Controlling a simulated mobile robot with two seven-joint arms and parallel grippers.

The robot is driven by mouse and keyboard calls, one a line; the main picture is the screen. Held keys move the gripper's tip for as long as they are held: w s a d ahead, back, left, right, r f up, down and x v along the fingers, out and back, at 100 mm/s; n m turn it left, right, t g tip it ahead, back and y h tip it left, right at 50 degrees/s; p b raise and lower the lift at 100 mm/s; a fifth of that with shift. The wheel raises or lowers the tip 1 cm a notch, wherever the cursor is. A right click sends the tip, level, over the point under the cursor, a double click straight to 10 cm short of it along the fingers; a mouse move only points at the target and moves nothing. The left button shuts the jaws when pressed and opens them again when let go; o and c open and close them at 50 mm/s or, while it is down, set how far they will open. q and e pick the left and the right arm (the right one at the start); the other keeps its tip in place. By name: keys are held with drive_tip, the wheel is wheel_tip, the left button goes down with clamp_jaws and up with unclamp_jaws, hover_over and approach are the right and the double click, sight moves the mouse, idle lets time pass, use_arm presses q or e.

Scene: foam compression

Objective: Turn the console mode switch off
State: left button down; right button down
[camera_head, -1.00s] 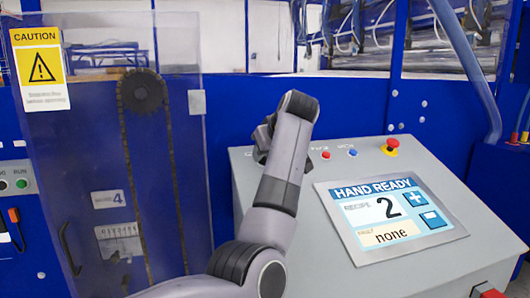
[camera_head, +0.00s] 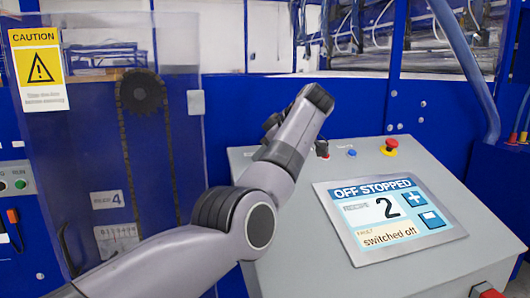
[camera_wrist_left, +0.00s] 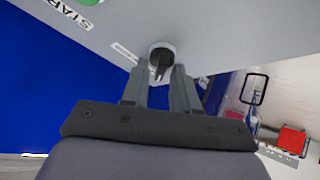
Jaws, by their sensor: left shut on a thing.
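The console (camera_head: 240,160) is a grey sloped panel on the right in the head view. Its screen (camera_head: 384,216) reads "OFF STOPPED", recipe 2, fault "switched off". In the left wrist view the mode switch (camera_wrist_left: 161,48) is a small round knob with a dark handle on the grey panel. My left gripper (camera_wrist_left: 159,76) is shut on that handle, one finger on each side. In the head view my left arm hides the switch and most of the gripper. My right gripper is not in view.
A green button (camera_wrist_left: 89,2) is near the switch. A clear guard (camera_head: 75,150) covers a chain drive to the left. A blue pipe (camera_head: 470,70) is at right.

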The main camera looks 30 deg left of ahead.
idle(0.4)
use_arm(q)
drive_tip(key=c, duration=1.2)
unclamp_jaws()
drive_tip(key=shift+r, duration=0.1)
drive_tip(key=v, duration=0.7)
